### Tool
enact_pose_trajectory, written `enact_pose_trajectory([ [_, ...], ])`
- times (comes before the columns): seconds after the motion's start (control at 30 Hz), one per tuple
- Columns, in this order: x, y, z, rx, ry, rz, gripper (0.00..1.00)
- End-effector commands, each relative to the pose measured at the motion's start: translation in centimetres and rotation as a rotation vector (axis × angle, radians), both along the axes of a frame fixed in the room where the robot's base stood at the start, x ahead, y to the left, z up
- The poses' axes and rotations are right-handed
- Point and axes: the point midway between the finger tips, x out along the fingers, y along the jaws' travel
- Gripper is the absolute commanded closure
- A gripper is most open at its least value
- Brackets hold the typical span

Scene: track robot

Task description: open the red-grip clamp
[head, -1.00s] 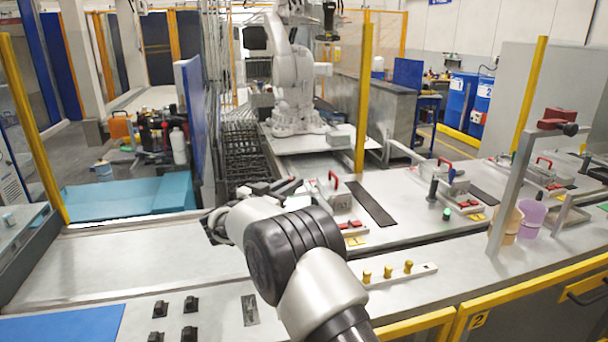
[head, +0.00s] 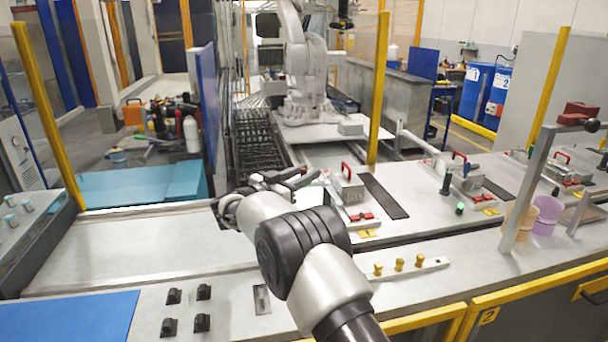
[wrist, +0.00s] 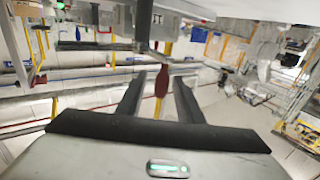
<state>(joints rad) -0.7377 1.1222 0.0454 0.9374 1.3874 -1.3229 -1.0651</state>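In the wrist view, a red grip (wrist: 162,82) lies between the two dark fingers of my gripper (wrist: 160,88), with clear gaps on both sides. The fingers are apart and not closed on it. It is narrow at one end and joins a grey and dark fixture at the top. In the head view, my gripper (head: 300,180) is at the left of a grey block (head: 347,188) with a red handle (head: 346,171). My arm partly hides this spot, so the clamp's lever position is unclear there.
A small red part (head: 362,217) lies on the bench before the block. More red-handled stations stand to the right, one with a red handle (head: 458,156). A grey post (head: 527,190) and yellow knobs (head: 399,264) rise from the bench. Bare bench (head: 130,250) lies at the left.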

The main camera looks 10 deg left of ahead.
Motion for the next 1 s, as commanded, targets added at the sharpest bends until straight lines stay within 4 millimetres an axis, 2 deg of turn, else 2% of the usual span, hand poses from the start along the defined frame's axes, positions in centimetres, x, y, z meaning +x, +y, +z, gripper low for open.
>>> enact_pose_trajectory([
  [0.17, -0.3, 0.2, -0.1, 0.001, 0.002, 0.002, 0.67],
  [0.27, -1.1, 0.8, -0.1, 0.001, 0.003, 0.004, 0.67],
  [0.37, -2.7, 1.7, -0.1, 0.000, 0.004, 0.005, 0.67],
  [0.8, -11.9, 6.8, -0.1, 0.000, 0.001, 0.004, 0.67],
  [1.0, -14.4, 8.1, -0.1, 0.000, 0.001, 0.002, 0.67],
])
